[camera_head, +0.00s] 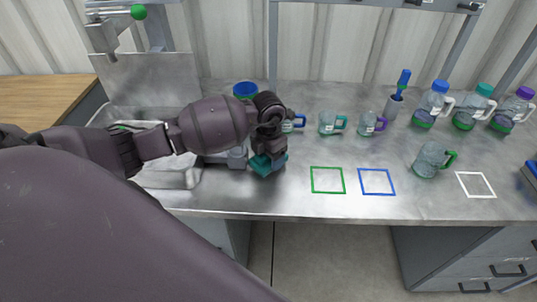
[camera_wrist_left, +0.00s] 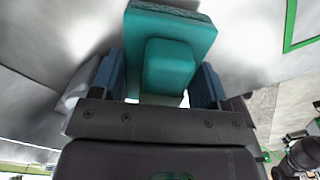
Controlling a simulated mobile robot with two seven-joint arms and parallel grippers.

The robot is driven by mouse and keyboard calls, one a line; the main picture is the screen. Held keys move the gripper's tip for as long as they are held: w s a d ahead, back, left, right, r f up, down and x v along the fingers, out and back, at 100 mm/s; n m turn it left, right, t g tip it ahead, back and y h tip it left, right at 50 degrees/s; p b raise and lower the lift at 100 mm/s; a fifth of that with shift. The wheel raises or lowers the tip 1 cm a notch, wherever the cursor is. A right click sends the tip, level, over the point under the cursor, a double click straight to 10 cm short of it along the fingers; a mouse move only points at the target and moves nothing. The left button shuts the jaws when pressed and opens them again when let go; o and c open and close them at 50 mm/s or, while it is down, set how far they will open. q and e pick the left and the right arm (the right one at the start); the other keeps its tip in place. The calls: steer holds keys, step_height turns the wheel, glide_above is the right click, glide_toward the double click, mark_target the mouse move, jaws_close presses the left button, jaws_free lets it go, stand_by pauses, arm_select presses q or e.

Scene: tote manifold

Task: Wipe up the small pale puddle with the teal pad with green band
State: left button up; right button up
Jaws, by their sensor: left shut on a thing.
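The teal pad (camera_head: 262,166) is in my left gripper (camera_head: 269,158), low over or on the metal counter, left of the green square outline. I cannot tell whether it touches the counter. In the left wrist view the teal pad (camera_wrist_left: 172,28) has a raised teal block on it, and my left gripper (camera_wrist_left: 158,78) has its blue fingers on either side of that block. No green band shows clearly. I cannot make out the pale puddle in either view; the arm and pad hide part of the counter. My right gripper is not in view.
A green outline (camera_head: 328,193), a blue outline (camera_head: 377,194) and a white outline (camera_head: 475,197) mark the counter (camera_head: 300,207). A green-handled mug (camera_head: 429,159) stands between the blue and white ones. More mugs and capped bottles (camera_head: 432,103) stand behind. A sink (camera_head: 165,180) lies left.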

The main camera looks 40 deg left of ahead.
arm_select(q)
steer(key=shift+f, duration=0.3)
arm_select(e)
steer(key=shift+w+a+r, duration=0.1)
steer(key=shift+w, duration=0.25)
arm_select(q)
steer(key=shift+f, duration=0.1)
steer(key=shift+f+b, duration=0.15)
steer(key=shift+b, duration=0.2)
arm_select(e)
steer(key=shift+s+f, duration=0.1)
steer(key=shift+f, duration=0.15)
